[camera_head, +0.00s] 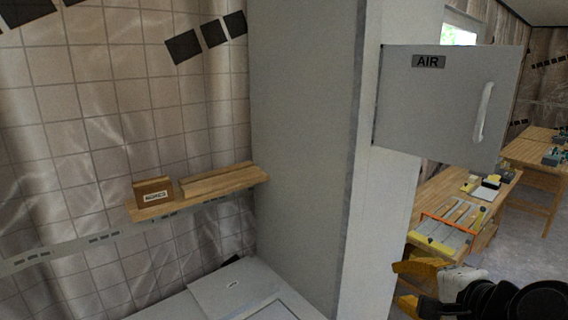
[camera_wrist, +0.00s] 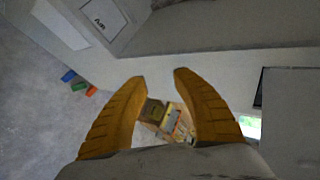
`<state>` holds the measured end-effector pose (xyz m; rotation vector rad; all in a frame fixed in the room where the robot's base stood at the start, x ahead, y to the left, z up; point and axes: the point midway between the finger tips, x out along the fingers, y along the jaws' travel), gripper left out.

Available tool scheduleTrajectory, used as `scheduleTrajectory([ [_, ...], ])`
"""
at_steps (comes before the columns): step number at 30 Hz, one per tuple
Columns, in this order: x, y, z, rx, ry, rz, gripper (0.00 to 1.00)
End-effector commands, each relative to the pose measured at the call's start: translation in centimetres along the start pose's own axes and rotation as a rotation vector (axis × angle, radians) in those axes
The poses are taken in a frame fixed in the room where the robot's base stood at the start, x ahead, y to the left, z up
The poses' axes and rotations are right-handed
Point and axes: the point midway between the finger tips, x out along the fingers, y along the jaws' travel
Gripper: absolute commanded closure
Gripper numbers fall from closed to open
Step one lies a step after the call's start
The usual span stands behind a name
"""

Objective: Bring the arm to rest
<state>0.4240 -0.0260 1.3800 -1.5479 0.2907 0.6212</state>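My gripper (camera_head: 402,284) is low at the right in the head view, below the grey AIR panel and clear of it. In the wrist view its two yellow fingers (camera_wrist: 160,78) stand apart with nothing held between them. The AIR panel (camera_head: 440,100) is a grey flap with a dark label and a pale vertical handle (camera_head: 483,112). It stands out from the pale column. My black arm links fill the lower right corner of the head view.
A wooden shelf (camera_head: 222,188) with a small labelled wooden block (camera_head: 153,190) is on the tiled wall. A grey cabinet side (camera_head: 300,130) stands mid-view. Wooden workbenches (camera_head: 455,195) with tools stand at the right. Open floor (camera_wrist: 35,100) shows at left in the wrist view.

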Motion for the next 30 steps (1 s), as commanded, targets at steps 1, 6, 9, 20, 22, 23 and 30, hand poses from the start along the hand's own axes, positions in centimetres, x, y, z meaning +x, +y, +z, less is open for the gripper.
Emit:
scheduleTrajectory([
  [1, 2.6, 4.7, 1.1, -0.147, -0.016, 0.049, 0.66],
  [6, 7.0, 15.2, 3.1, -0.676, -0.067, 0.211, 0.66],
  [9, 8.8, 20.2, 3.4, -0.957, -0.098, 0.29, 0.66],
  [20, 10.8, 26.7, 3.0, -1.426, -0.153, 0.417, 0.66],
  [22, 10.7, 26.6, 3.0, -1.432, -0.154, 0.418, 0.66],
  [23, 10.7, 26.6, 3.0, -1.431, -0.154, 0.418, 0.66],
  [30, 10.7, 26.6, 3.0, -1.427, -0.153, 0.417, 0.66],
])
